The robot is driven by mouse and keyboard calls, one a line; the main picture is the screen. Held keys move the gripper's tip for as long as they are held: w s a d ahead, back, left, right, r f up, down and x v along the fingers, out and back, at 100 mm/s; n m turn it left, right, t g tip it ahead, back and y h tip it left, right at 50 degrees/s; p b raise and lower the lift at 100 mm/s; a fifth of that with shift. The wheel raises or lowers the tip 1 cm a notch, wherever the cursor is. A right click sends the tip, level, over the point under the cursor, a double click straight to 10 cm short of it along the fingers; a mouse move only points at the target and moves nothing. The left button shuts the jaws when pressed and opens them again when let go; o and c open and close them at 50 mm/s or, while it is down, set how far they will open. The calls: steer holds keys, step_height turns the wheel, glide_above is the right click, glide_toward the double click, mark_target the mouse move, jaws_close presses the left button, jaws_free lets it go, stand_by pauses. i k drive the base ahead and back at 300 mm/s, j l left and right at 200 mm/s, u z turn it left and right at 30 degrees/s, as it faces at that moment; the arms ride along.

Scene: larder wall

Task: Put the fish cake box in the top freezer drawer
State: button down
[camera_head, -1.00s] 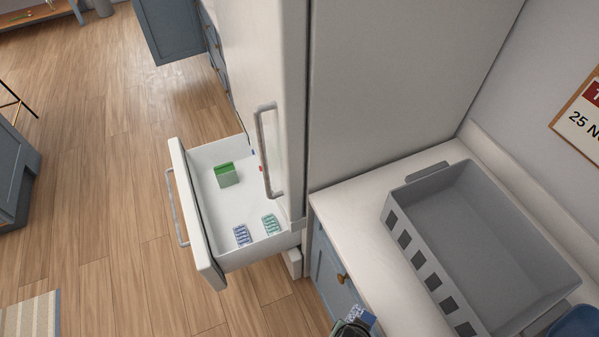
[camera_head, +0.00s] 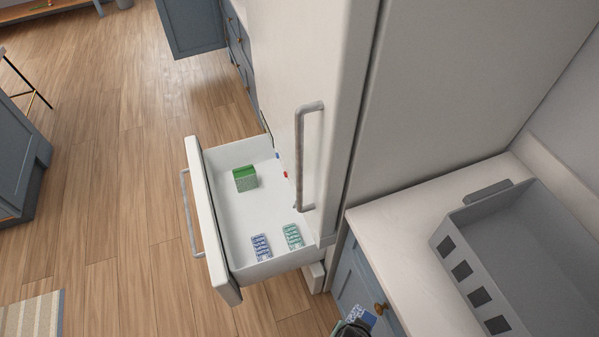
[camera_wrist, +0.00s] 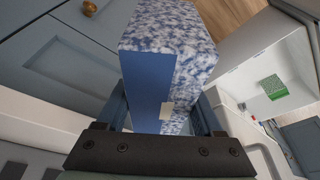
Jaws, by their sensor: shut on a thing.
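My gripper (camera_wrist: 163,112) is shut on a box (camera_wrist: 190,38) with a plain blue side and blue-and-white mottled faces. No name can be read on it, so I cannot confirm it is the fish cake box. The held box (camera_head: 362,316) also shows at the bottom edge of the head view, with my gripper mostly cut off by the frame. The white freezer drawer (camera_head: 206,217) is pulled open, left of the held box and apart from it. The drawer (camera_wrist: 257,57) also shows at the right of the wrist view.
Inside the drawer lie a green-topped box (camera_head: 245,179), a blue-and-white packet (camera_head: 261,247) and a green-and-white packet (camera_head: 292,236). The tall fridge-freezer handle (camera_head: 309,155) stands beside the drawer. A grey crate (camera_head: 520,245) rests on the white counter (camera_head: 405,217) at right. Much drawer floor is bare.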

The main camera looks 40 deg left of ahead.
mark_target(256, 215)
steer(key=i+j+u, duration=0.1)
steer(key=j, duration=0.35)
steer(key=i+j+u, duration=0.1)
steer(key=i+j, duration=0.15)
steer(key=j, duration=0.2)
steer(key=i+j+u, duration=0.1)
steer(key=j, duration=0.35)
steer(key=i+j+u, duration=0.1)
steer(key=i+j, duration=0.2)
steer(key=i+j+u, duration=0.1)
steer(key=j, duration=0.4)
steer(key=i+j+u, duration=0.1)
steer(key=i+j, duration=0.25)
